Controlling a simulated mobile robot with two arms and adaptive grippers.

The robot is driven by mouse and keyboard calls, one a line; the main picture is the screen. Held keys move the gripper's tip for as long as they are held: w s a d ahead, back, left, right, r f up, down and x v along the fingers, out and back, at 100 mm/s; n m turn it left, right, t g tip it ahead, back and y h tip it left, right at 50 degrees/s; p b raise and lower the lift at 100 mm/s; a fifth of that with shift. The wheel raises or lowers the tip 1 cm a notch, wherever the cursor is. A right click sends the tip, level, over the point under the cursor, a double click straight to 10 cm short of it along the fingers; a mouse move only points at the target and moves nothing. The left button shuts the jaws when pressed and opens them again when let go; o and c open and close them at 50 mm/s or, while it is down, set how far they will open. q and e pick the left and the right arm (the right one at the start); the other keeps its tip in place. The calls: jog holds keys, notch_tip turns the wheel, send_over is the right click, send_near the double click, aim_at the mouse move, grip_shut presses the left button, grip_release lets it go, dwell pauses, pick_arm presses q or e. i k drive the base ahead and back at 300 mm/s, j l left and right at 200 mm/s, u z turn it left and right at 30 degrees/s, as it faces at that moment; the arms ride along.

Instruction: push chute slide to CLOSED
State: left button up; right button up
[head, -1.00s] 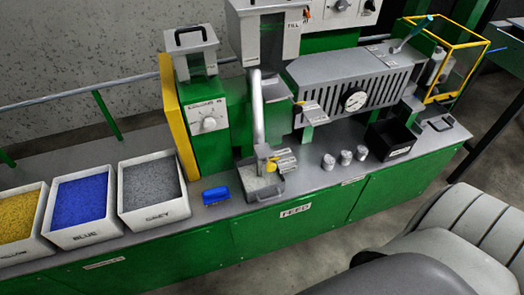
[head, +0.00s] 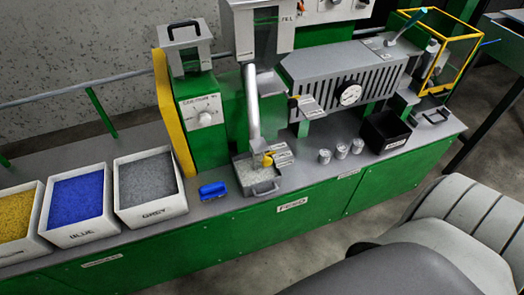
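A grey chute pipe (head: 252,105) runs down from the hopper at the top centre to a metal tray (head: 275,188) of pale pellets. A small yellow piece (head: 267,160), which looks like the slide's handle, sits at the pipe's lower end beside small label plates (head: 284,157). The plates' lettering is too small to read, so I cannot tell the slide's setting.
Bins of yellow (head: 18,212), blue (head: 77,200) and grey (head: 147,179) pellets stand left. A blue object (head: 212,190) lies left of the tray.

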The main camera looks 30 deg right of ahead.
aim_at(260, 146)
jog(key=k+l+z, duration=0.15)
jog(key=z, duration=0.8)
